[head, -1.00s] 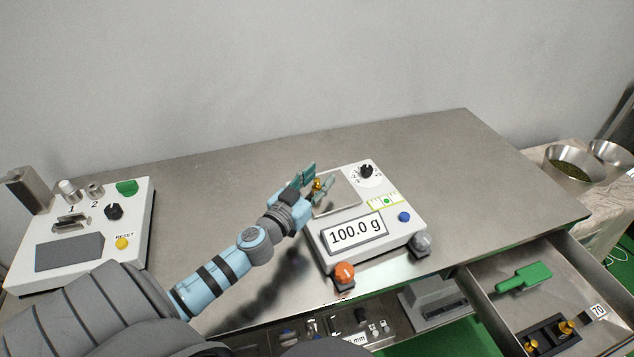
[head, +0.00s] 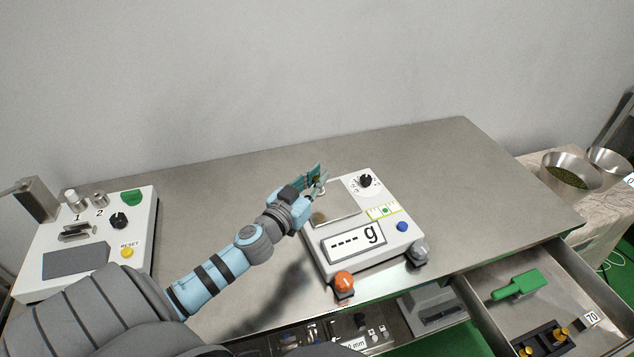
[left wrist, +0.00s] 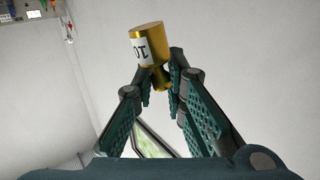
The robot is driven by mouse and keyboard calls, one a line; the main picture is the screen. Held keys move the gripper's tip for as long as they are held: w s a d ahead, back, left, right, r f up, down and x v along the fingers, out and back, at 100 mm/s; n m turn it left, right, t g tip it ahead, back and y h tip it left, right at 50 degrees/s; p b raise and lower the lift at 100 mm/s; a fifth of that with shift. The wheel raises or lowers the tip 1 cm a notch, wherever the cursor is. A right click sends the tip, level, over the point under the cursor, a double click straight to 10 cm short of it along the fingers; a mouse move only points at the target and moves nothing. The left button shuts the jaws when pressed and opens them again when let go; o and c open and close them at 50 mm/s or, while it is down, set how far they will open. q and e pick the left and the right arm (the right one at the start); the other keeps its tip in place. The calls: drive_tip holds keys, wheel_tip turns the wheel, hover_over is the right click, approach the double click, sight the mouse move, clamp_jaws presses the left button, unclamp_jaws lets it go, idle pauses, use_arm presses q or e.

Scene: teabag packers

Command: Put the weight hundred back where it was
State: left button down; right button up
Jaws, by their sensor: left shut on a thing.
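The weight hundred, a brass cylinder with a white label (left wrist: 148,46), shows in the left wrist view. Its narrower neck is between the fingers of my left gripper (left wrist: 158,82), which is shut on it. In the head view my left gripper (head: 317,182) is above the far left part of the scale's pan, and its fingers mostly hide the weight. The scale (head: 365,258) shows dashes and "g" on its display. In the open drawer at the lower right, a black weight holder (head: 543,340) has brass weights (head: 561,331) in it. My right gripper is out of view.
A green-handled tool (head: 522,284) lies in the open drawer (head: 478,308). A white machine with knobs (head: 90,245) stands at the left. An orange button (head: 344,281) sits at the scale's front. The table behind the scale is clear.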

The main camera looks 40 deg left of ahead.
sight(317, 177)
use_arm(q)
wheel_tip(317, 177, up, 16)
drive_tip(key=p, duration=0.5)
drive_tip(key=s+d+r+m+h, duration=0.1)
drive_tip(key=s+d+m+h, duration=0.1)
drive_tip(key=d+h, duration=0.3)
drive_tip(key=s+d+m+h, duration=0.2)
drive_tip(key=s+d+m, duration=0.1)
drive_tip(key=d, duration=0.5)
drive_tip(key=s+d+f+m+g+h, duration=0.2)
drive_tip(key=s+d+h, duration=0.1)
drive_tip(key=s+d, duration=0.3)
drive_tip(key=s, duration=0.2)
drive_tip(key=shift+s+f+h, duration=0.3)
drive_tip(key=shift+s+f, duration=0.1)
